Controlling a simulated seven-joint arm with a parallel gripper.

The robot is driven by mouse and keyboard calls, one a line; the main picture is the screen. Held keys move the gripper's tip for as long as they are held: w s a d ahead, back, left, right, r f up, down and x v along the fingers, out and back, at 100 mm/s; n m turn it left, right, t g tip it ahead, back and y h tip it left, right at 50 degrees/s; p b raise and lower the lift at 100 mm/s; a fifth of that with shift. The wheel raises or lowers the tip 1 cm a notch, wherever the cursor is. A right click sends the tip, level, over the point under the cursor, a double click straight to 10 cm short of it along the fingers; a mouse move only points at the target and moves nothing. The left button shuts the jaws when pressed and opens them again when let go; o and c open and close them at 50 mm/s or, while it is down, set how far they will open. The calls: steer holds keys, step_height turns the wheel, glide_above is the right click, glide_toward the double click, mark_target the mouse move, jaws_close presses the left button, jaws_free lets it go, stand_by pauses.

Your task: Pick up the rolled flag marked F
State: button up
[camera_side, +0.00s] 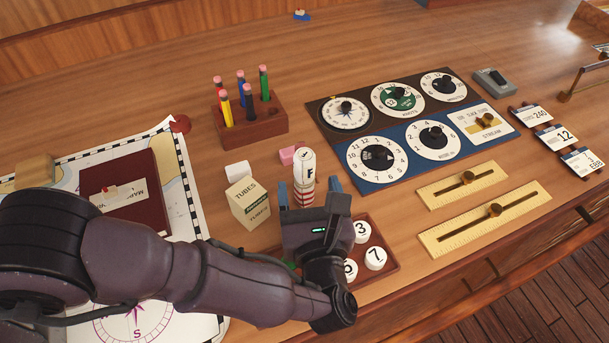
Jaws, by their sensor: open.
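The rolled flag marked F (308,172) is a white upright roll with a dark F on its side and red and white stripes lower down. A dark mark shows on its top end. My gripper (309,187) is open, with one blue-grey finger to the left of the roll and one to the right. The roll shows between and behind the fingers in this view. I cannot tell whether either finger touches it. My gripper body hides the bottom of the roll.
A cream box marked TUBES (250,208) stands close left of my gripper. A white block (238,170) and pink block (288,156) lie nearby. A brown tray (391,262) with numbered white discs is partly hidden by my arm. A pencil block (255,131) and dial panel (395,168) stand behind.

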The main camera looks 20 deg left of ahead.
mark_target(307, 172)
steer(key=shift+x, duration=2.95)
steer(key=shift+f, duration=0.1)
steer(key=shift+d, duration=0.1)
steer(key=c, duration=1)
steer(key=shift+c, duration=0.2)
